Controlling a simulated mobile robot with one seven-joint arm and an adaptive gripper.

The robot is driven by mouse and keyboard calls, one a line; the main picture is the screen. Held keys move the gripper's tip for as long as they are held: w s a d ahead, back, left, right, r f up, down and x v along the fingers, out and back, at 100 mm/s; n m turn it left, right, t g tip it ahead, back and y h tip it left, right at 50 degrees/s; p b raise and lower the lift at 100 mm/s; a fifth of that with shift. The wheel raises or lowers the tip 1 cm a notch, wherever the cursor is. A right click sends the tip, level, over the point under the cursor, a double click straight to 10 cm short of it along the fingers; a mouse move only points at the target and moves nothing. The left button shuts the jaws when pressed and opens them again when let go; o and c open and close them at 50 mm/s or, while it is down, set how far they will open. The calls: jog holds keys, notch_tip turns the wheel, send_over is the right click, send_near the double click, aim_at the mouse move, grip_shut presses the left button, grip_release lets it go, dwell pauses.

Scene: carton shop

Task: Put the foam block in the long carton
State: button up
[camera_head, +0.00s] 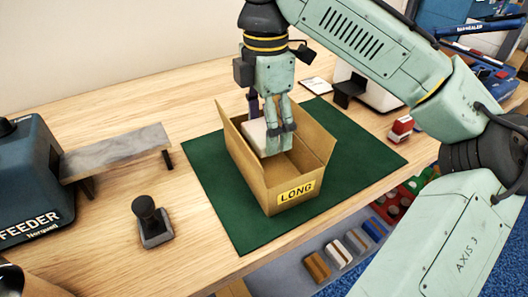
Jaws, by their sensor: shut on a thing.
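The long carton (263,184) stands open on a green mat, with a yellow LONG label on its front end and its side flaps spread. My gripper (280,129) points down over the carton's opening and is shut on the pale foam block (256,137). The block's lower part appears to be at or just inside the opening. The fingers hide its right side. I cannot tell whether the block touches the carton.
The green mat (220,212) has free room around the carton. A red and white item (400,128) sits right. Coloured blocks (340,252) lie below the table edge.

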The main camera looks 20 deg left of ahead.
aim_at(265, 163)
jog(key=shift+f, duration=2.9)
jog(key=shift+f, duration=0.15)
jog(key=o, duration=0.7)
jog(key=shift+o, duration=0.2)
notch_tip(265, 163, up, 12)
jog(key=shift+r+p, duration=0.2)
jog(key=shift+p, duration=0.15)
